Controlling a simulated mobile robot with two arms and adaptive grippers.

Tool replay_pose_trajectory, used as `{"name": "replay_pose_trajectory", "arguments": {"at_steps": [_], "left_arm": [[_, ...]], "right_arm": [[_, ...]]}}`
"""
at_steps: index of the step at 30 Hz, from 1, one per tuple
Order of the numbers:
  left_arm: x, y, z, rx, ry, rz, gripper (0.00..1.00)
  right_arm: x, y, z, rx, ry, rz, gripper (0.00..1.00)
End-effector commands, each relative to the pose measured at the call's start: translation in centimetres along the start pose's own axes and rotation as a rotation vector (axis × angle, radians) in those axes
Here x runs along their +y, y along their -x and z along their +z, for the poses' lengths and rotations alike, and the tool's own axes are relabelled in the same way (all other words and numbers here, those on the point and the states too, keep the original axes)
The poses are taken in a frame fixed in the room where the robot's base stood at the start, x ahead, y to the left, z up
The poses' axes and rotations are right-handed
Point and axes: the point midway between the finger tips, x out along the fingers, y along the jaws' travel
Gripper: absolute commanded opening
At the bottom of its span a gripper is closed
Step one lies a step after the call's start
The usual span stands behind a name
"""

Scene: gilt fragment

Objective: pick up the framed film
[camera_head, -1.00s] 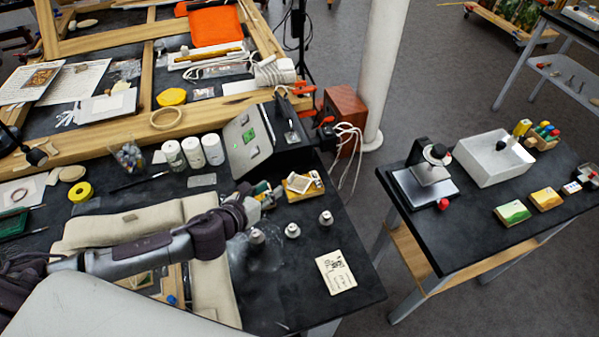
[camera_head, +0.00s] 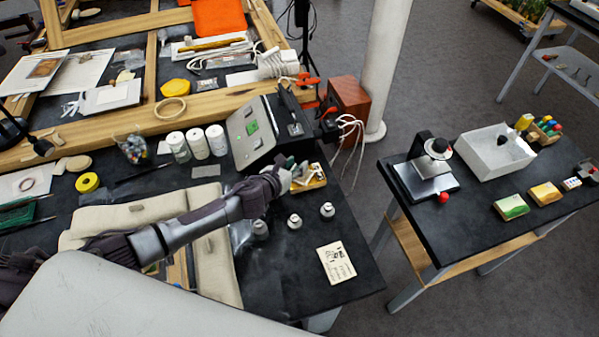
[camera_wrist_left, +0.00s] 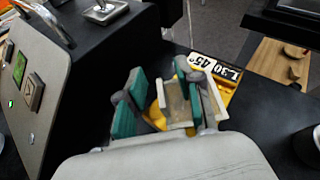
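The framed film, which I take to be the small pale frame (camera_wrist_left: 178,104), stands in a yellow tray (camera_wrist_left: 226,93) with a dark "L-30 45°" label. In the head view the yellow tray (camera_head: 318,184) lies beside the grey slanted box, and the gripper hides much of its contents. My left gripper (camera_head: 298,178) is over the tray. In the left wrist view its teal-padded fingers (camera_wrist_left: 160,100) are open, one on each side of the frame, with a visible gap on the left side. Contact on the right side cannot be told. My right gripper is not in view.
The slanted grey box (camera_head: 252,132) stands close behind and left of the gripper. Several small metal weights (camera_head: 294,221) and a drawn card (camera_head: 336,262) lie in front. White bottles (camera_head: 197,143) stand to the left. A second table (camera_head: 440,235) is at right.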

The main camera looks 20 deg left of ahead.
Motion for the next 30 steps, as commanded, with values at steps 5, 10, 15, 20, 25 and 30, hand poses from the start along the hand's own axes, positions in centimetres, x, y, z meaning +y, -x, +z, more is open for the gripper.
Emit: {"name": "replay_pose_trajectory", "arguments": {"at_steps": [5,10,15,20,25,30], "left_arm": [[0.0,0.0,0.0,0.0,-0.001,0.0,0.35],[0.0,0.0,0.0,0.0,-0.001,0.0,0.09],[0.0,0.0,0.0,0.0,-0.001,0.0,0.0],[0.0,0.0,0.0,0.0,-0.001,0.0,0.0],[0.0,0.1,0.1,-0.001,-0.001,0.0,0.0],[-0.1,0.4,1.1,-0.003,-0.004,-0.001,0.0]], "right_arm": [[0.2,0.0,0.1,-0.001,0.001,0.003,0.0],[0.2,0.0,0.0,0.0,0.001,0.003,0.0],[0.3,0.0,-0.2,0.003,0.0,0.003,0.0],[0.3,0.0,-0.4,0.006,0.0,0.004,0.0],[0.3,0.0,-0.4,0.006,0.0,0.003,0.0],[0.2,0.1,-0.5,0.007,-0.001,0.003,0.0]]}}
